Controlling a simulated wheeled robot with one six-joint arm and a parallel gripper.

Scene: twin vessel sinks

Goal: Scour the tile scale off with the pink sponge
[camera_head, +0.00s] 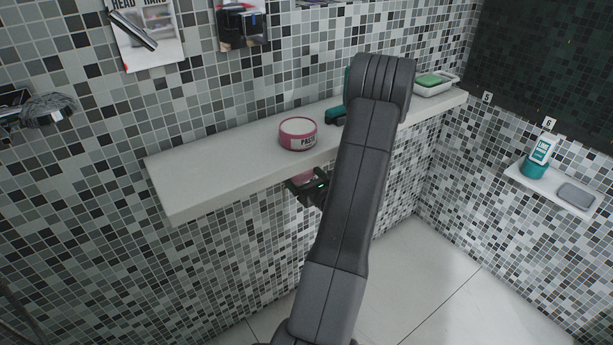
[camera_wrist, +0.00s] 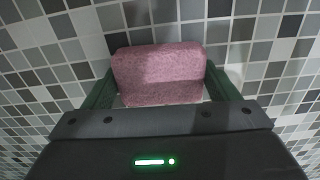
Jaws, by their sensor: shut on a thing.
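The pink sponge (camera_wrist: 160,72) is held between the two green fingers of my gripper (camera_wrist: 160,84) in the wrist view. Its broad side faces the mosaic tile wall (camera_wrist: 262,50). It appears close to the tiles, but I cannot tell whether it touches them. In the head view my gripper (camera_head: 307,186) is below the front edge of the long shelf, partly hidden by my arm. Only a little pink of the sponge shows there.
The long white shelf (camera_head: 215,182) bears a pink tub (camera_head: 298,134), a teal object (camera_head: 335,116) and a white dish with a green sponge (camera_head: 430,82).

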